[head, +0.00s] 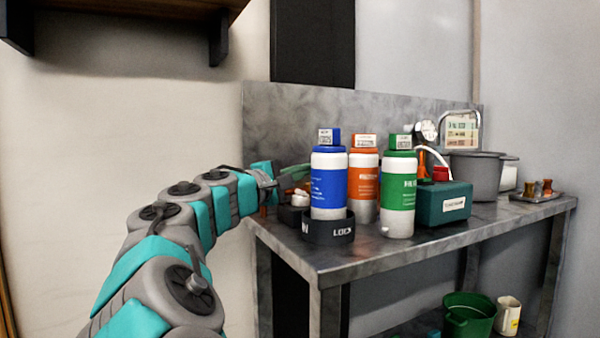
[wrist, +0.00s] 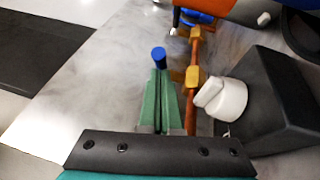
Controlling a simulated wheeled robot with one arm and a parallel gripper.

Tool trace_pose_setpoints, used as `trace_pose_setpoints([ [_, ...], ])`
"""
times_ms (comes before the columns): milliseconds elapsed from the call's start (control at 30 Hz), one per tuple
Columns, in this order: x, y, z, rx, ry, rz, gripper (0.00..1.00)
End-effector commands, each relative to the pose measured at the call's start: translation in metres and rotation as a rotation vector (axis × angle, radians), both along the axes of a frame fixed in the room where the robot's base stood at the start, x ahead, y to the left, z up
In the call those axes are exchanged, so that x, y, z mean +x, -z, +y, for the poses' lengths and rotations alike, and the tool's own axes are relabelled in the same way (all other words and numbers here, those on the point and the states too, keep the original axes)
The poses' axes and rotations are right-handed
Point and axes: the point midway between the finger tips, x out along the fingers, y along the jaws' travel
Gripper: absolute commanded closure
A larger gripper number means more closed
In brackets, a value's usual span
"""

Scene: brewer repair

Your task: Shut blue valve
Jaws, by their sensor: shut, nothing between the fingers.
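A blue round-ended piece (wrist: 159,56), which looks like the blue valve's handle, shows just beyond my fingertips in the wrist view. I cannot tell whether they touch it. My gripper (wrist: 161,76) has its green fingers shut and empty, left of a copper pipe (wrist: 203,55) with brass fittings (wrist: 193,76). Another blue part (wrist: 197,17) shows near the pipe's far end; I cannot tell what it belongs to. In the head view my gripper (head: 303,170) is at the table's left end, partly behind the blue-labelled bottle; the blue valve cannot be made out there.
A black box (wrist: 265,95) with a white knob (wrist: 222,98) stands right of the pipe. Blue (head: 328,185), orange (head: 363,183) and green (head: 399,190) bottles crowd the metal table (head: 420,235). A teal box (head: 444,204) and grey pot (head: 475,175) stand farther right. Bare tabletop (wrist: 95,75) lies left of my fingers.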

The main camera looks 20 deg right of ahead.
Motion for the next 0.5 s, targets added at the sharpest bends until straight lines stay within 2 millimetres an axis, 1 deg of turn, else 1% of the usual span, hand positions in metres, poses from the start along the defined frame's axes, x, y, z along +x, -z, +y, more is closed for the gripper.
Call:
trace_pose_setpoints([
  [33, -0.0036, 0.0, -0.0018, -0.001, -0.012, -0.002, 1.0],
  [233, -0.0097, -0.0007, -0.0067, 0.0, -0.08, -0.002, 1.0],
  [333, -0.0127, -0.0014, -0.01, 0.002, -0.082, -0.002, 1.0],
  [500, -0.0125, -0.0004, -0.0099, 0.002, -0.083, -0.003, 1.0],
])
